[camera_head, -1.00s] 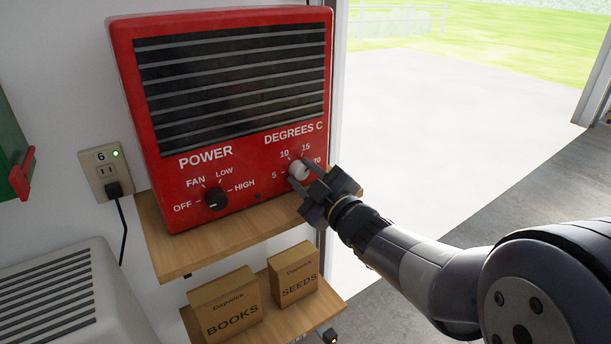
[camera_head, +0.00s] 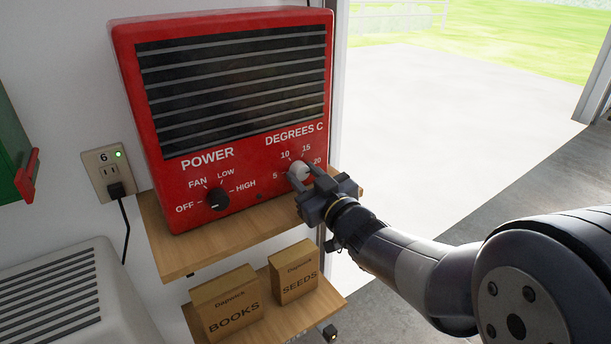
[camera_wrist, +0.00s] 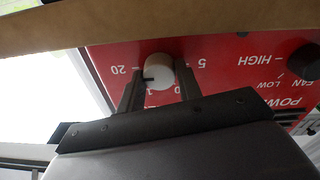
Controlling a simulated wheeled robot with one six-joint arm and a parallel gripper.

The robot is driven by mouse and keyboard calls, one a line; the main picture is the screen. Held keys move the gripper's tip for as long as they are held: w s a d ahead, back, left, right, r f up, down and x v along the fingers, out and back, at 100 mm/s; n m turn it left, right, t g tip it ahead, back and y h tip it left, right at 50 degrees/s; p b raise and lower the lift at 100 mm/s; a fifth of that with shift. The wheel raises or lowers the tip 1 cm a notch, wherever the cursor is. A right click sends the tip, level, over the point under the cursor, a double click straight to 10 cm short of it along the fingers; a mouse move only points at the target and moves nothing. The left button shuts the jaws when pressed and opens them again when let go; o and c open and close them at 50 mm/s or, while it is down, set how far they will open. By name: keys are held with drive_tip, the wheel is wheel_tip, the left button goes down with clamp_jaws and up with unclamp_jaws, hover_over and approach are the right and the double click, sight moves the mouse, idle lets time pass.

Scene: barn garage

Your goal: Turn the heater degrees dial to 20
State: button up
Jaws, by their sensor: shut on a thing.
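The red heater (camera_head: 165,150) stands on a wooden shelf, its front toward me. Its white degrees dial (camera_head: 299,171) is at the lower right, with marks 5, 10, 15 and 20 around it. My gripper (camera_head: 301,176) is shut on the dial, one finger on each side. In the wrist view the heater is upside down, and the dial (camera_wrist: 160,70) sits between my gripper's two fingers (camera_wrist: 158,82). The dial's dark pointer line lies on its left side there, pointing toward the 20 mark. The 10 and 15 marks are partly hidden in that view.
The black power dial (camera_head: 217,199) is left of the degrees dial. The wooden shelf (camera_head: 190,250) runs under the heater, close below my gripper. Boxes marked BOOKS (camera_head: 227,305) and SEEDS (camera_head: 295,273) stand on the lower shelf. Open space lies to the right.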

drive_tip(key=shift+f, duration=0.1)
drive_tip(key=o, duration=1)
drive_tip(key=shift+c, duration=0.2)
drive_tip(key=v, duration=1)
drive_tip(key=shift+s+d, duration=0.2)
drive_tip(key=shift+s, duration=0.15)
drive_tip(key=x, duration=1.1)
